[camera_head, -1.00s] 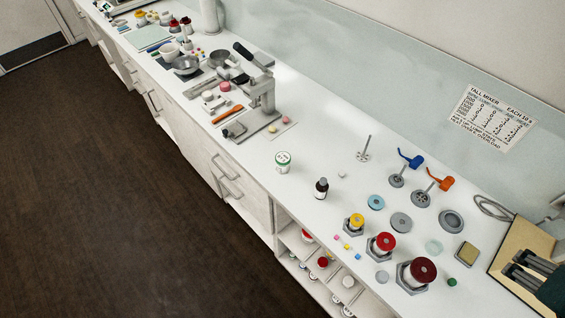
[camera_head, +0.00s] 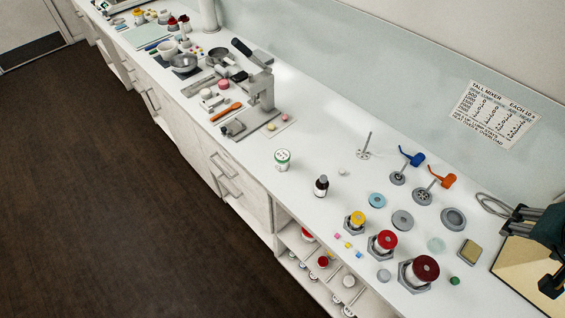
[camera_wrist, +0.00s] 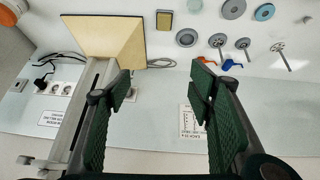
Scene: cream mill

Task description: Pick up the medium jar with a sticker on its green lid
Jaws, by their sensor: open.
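A white jar (camera_head: 282,160) stands upright on the counter near its front edge, left of a dark bottle. Its lid looks green with a pale round sticker on top. My gripper (camera_head: 533,250) is at the far right edge of the head view, over a tan board, far from the jar. In the wrist view my gripper (camera_wrist: 160,80) is open and empty, with its two dark green fingers wide apart. The jar does not show in the wrist view.
The dark bottle (camera_head: 321,187) stands just right of the jar. Jars with yellow (camera_head: 357,219), red (camera_head: 386,240) and dark red (camera_head: 425,268) lids sit in metal hexagonal holders. A grey press (camera_head: 260,92) stands behind left. The counter around the white jar is mostly clear.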

